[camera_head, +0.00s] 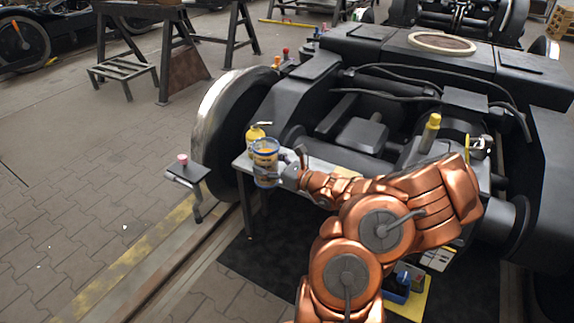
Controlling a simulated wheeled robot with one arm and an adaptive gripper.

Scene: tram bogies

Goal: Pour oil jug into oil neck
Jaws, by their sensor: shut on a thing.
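My gripper (282,175) is at the end of my copper-coloured arm, over the left part of a light bench. It is shut on a jug (265,154) with a yellow band and a grey-blue rim, which I take for the oil jug. The jug looks upright, close to the bench's left end; I cannot tell whether it touches the bench top. The oil neck cannot be made out for certain. A yellow upright cylinder (431,127) stands on the bogie to the right, and a yellow curved piece (467,148) is beside it, partly behind my arm.
A yellow bottle (254,134) stands just behind the jug. A large wheel (213,130) and the dark bogie frame (345,50) lie behind the bench (243,163). A small stand (187,172) with a pink-topped item is at left. The paved floor at left is mostly clear.

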